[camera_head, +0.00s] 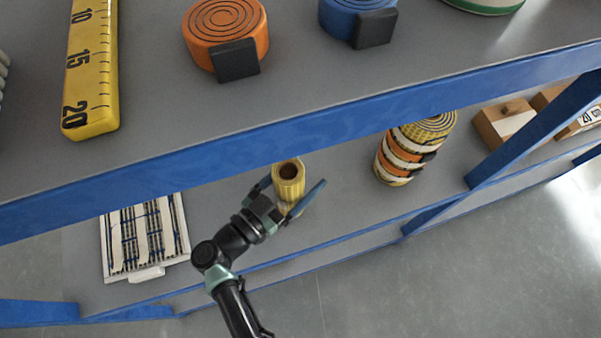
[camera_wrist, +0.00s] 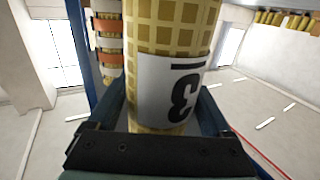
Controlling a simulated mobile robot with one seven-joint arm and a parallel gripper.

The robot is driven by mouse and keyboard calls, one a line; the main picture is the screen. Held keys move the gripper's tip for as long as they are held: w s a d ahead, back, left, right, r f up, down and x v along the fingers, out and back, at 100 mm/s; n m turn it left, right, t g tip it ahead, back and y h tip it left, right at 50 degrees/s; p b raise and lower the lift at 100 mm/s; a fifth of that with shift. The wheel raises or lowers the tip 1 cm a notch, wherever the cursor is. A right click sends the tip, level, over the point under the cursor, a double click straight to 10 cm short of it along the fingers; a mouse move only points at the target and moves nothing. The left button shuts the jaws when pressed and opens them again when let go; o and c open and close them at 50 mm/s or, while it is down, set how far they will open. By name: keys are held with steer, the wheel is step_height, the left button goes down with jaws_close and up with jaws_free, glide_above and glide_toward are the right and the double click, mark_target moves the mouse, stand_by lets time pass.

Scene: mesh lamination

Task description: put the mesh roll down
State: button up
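The mesh roll (camera_head: 289,180) is a yellow gridded roll with a dark hollow core. It stands upright on the lower grey shelf, though its base is partly hidden by my gripper. My gripper (camera_head: 294,184) reaches around it from the front, one blue finger on each side. The fingers are spread, and a gap shows between the roll and the right finger.
A striped orange, white and yellow stack (camera_head: 402,158) stands to the right on the lower shelf. A white tray of dark strips (camera_head: 144,275) lies to the left. The blue upper shelf beam (camera_head: 230,158) runs just behind and above.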

steer(key=shift+o, duration=0.9)
steer(key=v, duration=1.2)
steer(key=shift+r, duration=0.2)
